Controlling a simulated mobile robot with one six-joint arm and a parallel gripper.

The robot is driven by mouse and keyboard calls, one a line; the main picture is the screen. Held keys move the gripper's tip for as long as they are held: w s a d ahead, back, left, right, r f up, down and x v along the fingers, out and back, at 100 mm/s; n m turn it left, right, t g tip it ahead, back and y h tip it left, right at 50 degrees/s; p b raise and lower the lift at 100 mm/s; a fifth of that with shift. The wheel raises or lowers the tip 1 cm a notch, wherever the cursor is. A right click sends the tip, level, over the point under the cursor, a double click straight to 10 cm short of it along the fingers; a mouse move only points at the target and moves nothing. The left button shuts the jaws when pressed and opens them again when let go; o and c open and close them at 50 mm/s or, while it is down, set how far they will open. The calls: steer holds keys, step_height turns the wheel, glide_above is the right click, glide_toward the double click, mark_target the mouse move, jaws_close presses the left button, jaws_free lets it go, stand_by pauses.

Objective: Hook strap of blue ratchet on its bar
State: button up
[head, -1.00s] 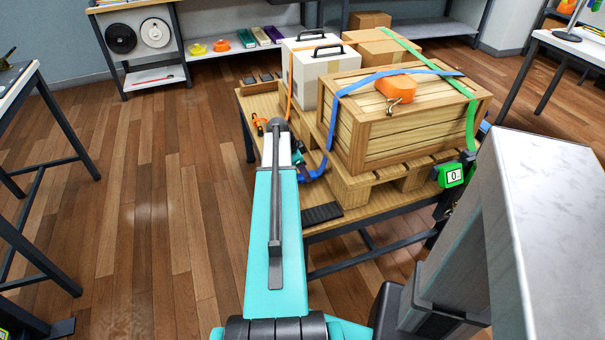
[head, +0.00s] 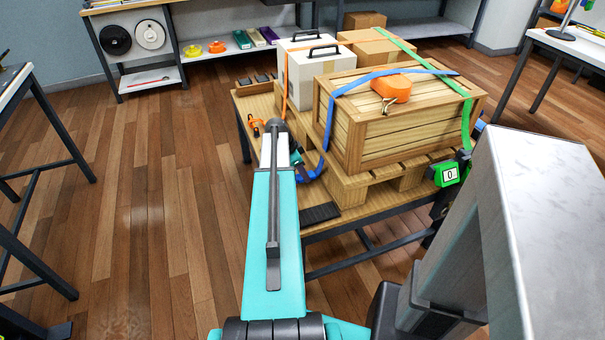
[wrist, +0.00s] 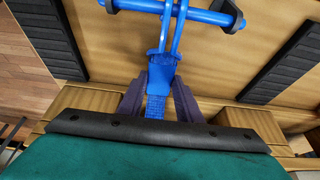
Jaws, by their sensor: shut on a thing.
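In the wrist view, the blue strap's twin-prong hook (wrist: 162,66) sits between the dark fingers of my gripper (wrist: 158,88). The fingers are shut on the hook's lower end, where the webbing (wrist: 157,107) joins it. The two prongs reach up and cross the blue bar (wrist: 212,17), which runs between black mounts. Whether they are around the bar or only over it, I cannot tell. In the head view, the blue strap (head: 328,105) runs over the wooden crate (head: 390,140) and down its left side. My arm hides most of the gripper there.
The crate stands on a wooden pallet (head: 350,190) with a white case (head: 311,75) and a cardboard box (head: 380,48). An orange strap and a green strap (head: 466,125) cross the load. Black ribbed pads (wrist: 285,65) flank the bar.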

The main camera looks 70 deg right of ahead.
steer(key=o, duration=1.2)
steer(key=v, duration=1.3)
steer(key=shift+r, duration=0.35)
steer(key=shift+w+a, duration=0.1)
